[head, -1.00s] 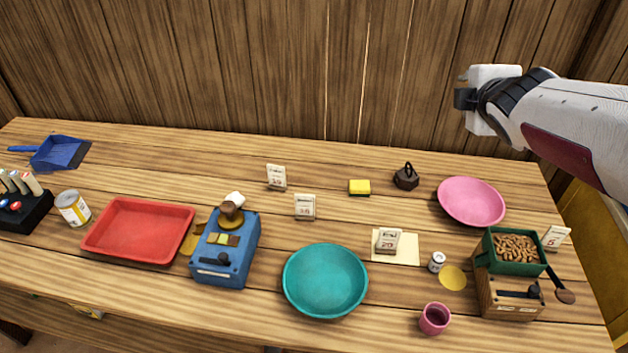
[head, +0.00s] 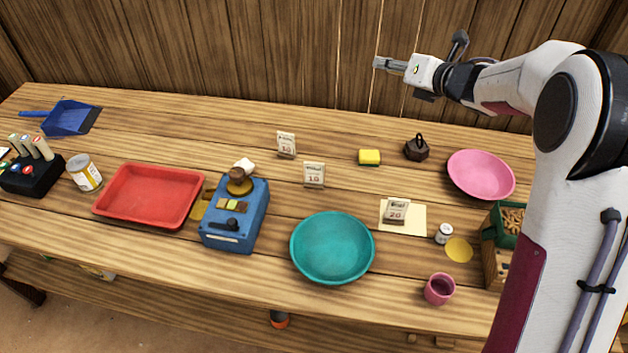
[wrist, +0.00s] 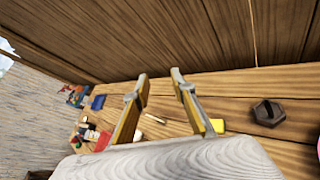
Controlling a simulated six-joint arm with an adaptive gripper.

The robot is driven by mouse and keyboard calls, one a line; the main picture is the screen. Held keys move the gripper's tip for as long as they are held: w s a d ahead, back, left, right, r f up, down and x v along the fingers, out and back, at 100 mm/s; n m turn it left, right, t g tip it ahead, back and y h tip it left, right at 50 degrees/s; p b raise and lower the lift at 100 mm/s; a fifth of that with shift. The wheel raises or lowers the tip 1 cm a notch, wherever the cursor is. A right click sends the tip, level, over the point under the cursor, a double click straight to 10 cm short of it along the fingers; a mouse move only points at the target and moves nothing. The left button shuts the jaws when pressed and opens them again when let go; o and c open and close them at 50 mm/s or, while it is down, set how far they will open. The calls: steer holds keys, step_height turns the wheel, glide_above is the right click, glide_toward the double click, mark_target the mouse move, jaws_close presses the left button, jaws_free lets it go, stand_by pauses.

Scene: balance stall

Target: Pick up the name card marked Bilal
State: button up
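My gripper (head: 384,63) is in the air near the back wall, above the table and away from every card. In the wrist view its two fingers (wrist: 160,76) are spread apart with nothing between them.
A yellow sponge (head: 369,157), a dark weight (head: 416,148) and a pink plate (head: 481,174) stand at the back right. A teal bowl (head: 332,248), blue scale (head: 235,220) and red tray (head: 150,196) are nearer. My arm partly covers the green box (head: 493,226).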

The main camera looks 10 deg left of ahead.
steer(key=s+a+f+n+g+y, duration=0.35)
steer(key=a+f+n+g, duration=0.2)
steer(key=f+n, duration=0.5)
steer(key=n+g+y, duration=0.1)
steer(key=n+g, duration=0.5)
glide_toward(314, 183)
steer(key=r, duration=0.1)
steer(key=a+r, duration=0.2)
steer(key=r, duration=0.1)
steer(key=shift+s, duration=0.1)
steer(key=shift+y, duration=0.25)
steer(key=shift+x, duration=1.3)
steer(key=shift+a+f, duration=0.1)
steer(key=shift+f, duration=0.05)
steer(key=shift+x, duration=2.45)
steer(key=shift+w, duration=0.25)
